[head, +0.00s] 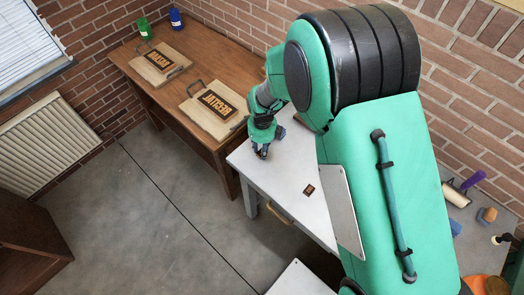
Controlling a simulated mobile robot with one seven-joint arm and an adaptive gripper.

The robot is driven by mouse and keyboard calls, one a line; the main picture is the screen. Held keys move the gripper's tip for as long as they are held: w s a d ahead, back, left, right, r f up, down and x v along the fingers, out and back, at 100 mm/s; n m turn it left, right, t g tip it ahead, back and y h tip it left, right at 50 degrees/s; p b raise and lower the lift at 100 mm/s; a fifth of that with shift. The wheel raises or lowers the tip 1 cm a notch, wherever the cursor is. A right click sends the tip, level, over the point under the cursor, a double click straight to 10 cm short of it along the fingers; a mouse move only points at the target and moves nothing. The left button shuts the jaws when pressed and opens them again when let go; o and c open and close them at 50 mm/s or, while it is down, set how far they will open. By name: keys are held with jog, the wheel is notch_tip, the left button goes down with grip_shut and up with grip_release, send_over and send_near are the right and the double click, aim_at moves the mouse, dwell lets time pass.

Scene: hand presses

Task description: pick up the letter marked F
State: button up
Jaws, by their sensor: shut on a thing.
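My gripper (262,152) hangs from the green arm over the left end of the white table, fingers pointing down. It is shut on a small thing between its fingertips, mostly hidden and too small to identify. No letter F can be read in this view. A small dark block (309,189) with orange marks lies on the white table (283,196), to the right of and nearer than my gripper, apart from it. Its marks are too small to read.
A wooden table (160,92) at the back left bears two pale boards (188,103) (142,72) with dark lettered plates, a green can (144,29) and a blue can (176,18). Tools, including a purple-handled one (474,180), lie at right. My arm hides much of the white table.

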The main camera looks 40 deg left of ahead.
jog(key=shift+r+p, duration=0.3)
jog(key=shift+r, duration=1.6)
jog(key=s+d, duration=0.3)
jog(key=d, duration=0.1)
jog(key=s+d, duration=0.3)
jog(key=d, duration=0.2)
jog(key=s+d+r, duration=0.1)
jog(key=s+d, duration=0.1)
jog(key=d, duration=0.2)
jog(key=shift+s+d+p, duration=0.2)
jog(key=shift+s+p, duration=0.2)
